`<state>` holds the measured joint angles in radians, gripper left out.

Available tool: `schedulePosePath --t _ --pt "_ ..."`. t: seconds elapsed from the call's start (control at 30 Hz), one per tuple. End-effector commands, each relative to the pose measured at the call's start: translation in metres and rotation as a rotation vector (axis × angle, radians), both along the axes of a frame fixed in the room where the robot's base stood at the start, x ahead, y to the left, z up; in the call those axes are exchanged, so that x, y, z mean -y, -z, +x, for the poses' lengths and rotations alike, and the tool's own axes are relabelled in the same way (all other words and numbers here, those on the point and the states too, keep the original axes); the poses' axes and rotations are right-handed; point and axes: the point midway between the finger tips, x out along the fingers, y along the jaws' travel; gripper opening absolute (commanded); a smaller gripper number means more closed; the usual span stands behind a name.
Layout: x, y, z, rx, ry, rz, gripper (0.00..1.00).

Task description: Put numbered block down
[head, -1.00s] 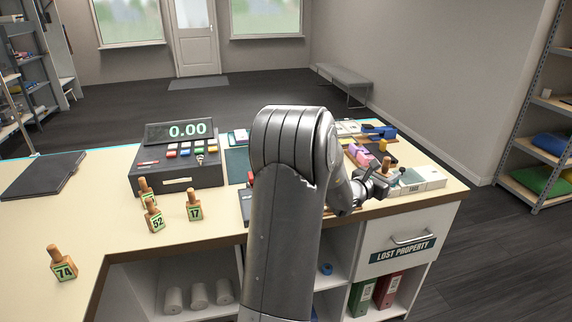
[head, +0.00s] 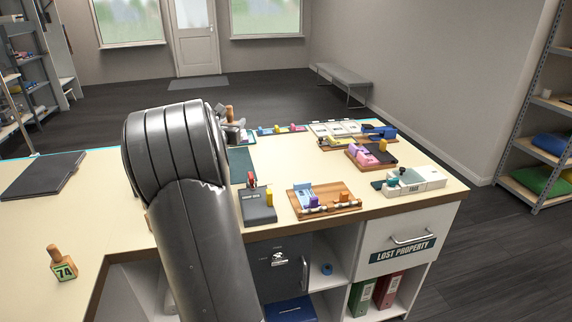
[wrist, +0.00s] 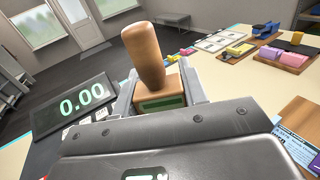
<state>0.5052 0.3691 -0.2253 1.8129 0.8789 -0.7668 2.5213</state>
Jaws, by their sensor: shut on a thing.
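My gripper (head: 234,132) is shut on a numbered block (wrist: 147,60). The block has a rounded wooden handle and a green label on its base. In the wrist view it stands nearly upright between my fingers, and its number is not readable. In the head view only the top of its handle (head: 229,112) shows past my arm, over the far part of the counter (head: 290,163). Another numbered block, 74 (head: 63,265), stands on the counter at the left.
The till display (wrist: 80,104) reading 0.00 is close at the left of my gripper in the wrist view. My arm hides it in the head view. A wooden board (head: 324,207), a dark box (head: 258,207) and a white tray (head: 418,179) stand to the right. Bare counter lies between.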

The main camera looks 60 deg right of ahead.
Motion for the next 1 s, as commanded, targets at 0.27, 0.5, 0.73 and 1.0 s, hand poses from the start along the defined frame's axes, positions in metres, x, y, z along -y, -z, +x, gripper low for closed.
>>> schedulePosePath --t 0.27,0.5,0.73,1.0 --pt "-0.046 -0.018 0.05 0.0 -0.097 -0.001 0.17" --pt "-0.053 -0.014 0.062 -0.001 -0.107 0.001 0.17" --pt "-0.074 0.016 0.105 -0.002 -0.107 0.0 0.17" --pt "-0.097 0.046 0.15 -0.001 -0.105 -0.001 0.17"
